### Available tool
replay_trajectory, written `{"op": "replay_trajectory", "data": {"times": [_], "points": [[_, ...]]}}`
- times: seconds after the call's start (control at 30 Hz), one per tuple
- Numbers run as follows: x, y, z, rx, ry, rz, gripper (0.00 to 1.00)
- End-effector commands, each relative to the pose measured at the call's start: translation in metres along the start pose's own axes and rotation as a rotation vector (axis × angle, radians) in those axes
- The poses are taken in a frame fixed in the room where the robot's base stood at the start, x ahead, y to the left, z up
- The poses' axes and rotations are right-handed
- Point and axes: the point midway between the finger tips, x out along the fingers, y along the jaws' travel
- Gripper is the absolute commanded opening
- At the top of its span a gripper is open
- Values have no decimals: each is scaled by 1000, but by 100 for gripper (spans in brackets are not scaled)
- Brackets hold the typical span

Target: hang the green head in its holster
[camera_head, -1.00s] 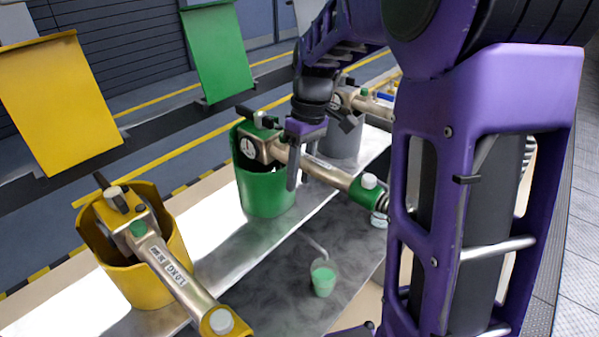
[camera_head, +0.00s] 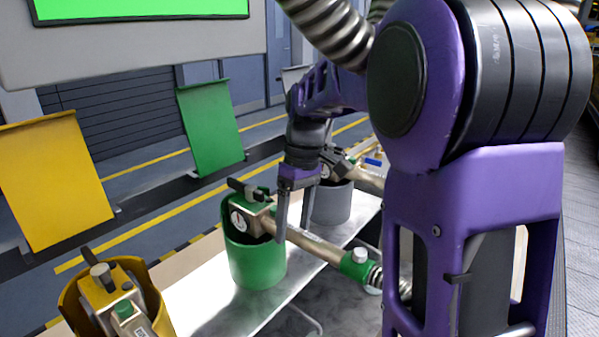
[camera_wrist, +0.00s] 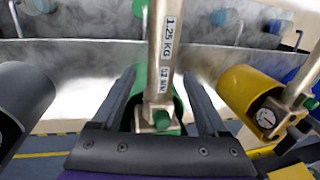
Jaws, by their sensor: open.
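The green head (camera_head: 305,240) is a metallic barrel with a gauge, a green collar and a hose end. Its gauge end sits in the green holster (camera_head: 258,266), and the barrel slopes out over the rim to the right. My gripper (camera_head: 294,226) is above the barrel, with its fingers open and pointing down. In the wrist view, the open fingers of my gripper (camera_wrist: 162,76) lie either side of the green head's labelled barrel (camera_wrist: 165,45), with gaps on both sides. The green holster (camera_wrist: 140,78) is partly hidden behind the barrel and fingers.
A yellow holster (camera_head: 155,305) with its own head stands at the left. A grey holster (camera_head: 332,205) with another head stands behind my gripper. Yellow (camera_head: 55,180) and green (camera_head: 212,128) panels stand beyond the pale bench. My arm blocks the right side.

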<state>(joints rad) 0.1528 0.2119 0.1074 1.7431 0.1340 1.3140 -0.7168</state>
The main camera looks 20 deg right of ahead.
Motion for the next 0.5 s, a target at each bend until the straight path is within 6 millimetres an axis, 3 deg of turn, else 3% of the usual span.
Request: {"op": "replay_trajectory", "data": {"times": [0.03, 0.2, 0.5], "points": [[-17, 0, -1, 0, 4, 4, 76], [-59, 0, -1, 0, 4, 4, 76], [-110, 0, 0, -1, 2, 2, 76]]}}
